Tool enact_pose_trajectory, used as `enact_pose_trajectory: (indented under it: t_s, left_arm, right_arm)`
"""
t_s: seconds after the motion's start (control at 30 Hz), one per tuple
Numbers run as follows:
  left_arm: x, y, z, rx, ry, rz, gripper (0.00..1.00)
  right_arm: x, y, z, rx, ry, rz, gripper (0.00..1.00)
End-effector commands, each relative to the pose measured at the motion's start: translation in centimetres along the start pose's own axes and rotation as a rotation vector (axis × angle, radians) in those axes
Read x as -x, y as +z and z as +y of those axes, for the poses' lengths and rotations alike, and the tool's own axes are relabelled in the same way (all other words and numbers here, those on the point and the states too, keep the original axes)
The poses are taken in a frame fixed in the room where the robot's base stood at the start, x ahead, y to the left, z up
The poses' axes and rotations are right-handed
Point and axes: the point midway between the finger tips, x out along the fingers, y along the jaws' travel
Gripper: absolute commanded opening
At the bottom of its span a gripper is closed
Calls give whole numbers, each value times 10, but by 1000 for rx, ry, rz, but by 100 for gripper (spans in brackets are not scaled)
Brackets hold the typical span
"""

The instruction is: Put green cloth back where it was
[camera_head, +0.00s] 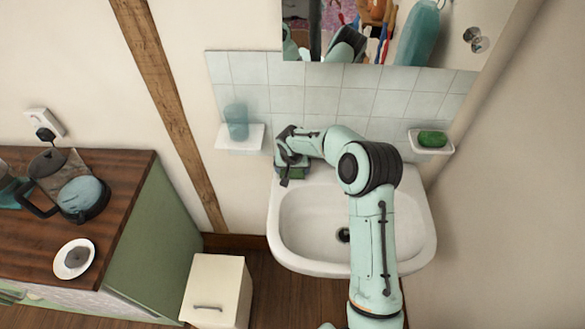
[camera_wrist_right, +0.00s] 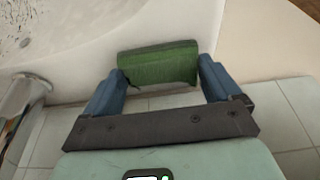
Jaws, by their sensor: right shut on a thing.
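The green cloth (camera_wrist_right: 158,64) is a folded dark green block between the two blue fingers of my right gripper (camera_wrist_right: 162,72) in the right wrist view. The right gripper is shut on it. In the head view, my right gripper (camera_head: 290,173) is at the back left corner of the white sink (camera_head: 285,225), with a bit of green showing at its fingers. I cannot tell whether the cloth touches the sink rim. My left gripper is not in view.
A shelf (camera_head: 240,146) with a blue cup (camera_head: 237,120) is on the tiles left of the gripper. A soap dish (camera_head: 430,149) with green soap (camera_head: 433,138) is at right. A mirror (camera_head: 400,35) hangs above. A white cabinet (camera_head: 215,285) stands lower left.

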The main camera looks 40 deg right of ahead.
Motion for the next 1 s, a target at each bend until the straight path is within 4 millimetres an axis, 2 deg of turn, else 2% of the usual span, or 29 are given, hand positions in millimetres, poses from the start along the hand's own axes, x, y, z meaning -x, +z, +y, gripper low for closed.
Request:
enact_pose_trajectory:
  t_s: [0.07,0.1,0.33,0.47,0.57,0.8,1.0]
  left_arm:
    - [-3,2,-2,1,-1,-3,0]
    - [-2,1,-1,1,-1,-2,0]
    - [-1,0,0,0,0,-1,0]
    - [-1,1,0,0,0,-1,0]
    - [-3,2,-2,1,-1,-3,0]
    - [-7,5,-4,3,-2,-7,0]
    - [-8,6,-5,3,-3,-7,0]
  right_arm:
    - [-3,1,0,0,1,-1,66]
    - [-2,1,0,0,0,0,100]
    - [0,0,0,0,0,0,100]
    - [10,-1,0,0,0,4,100]
    - [26,-1,0,1,-1,5,100]
    - [78,-1,0,1,-1,4,100]
    - [110,0,0,0,0,2,100]
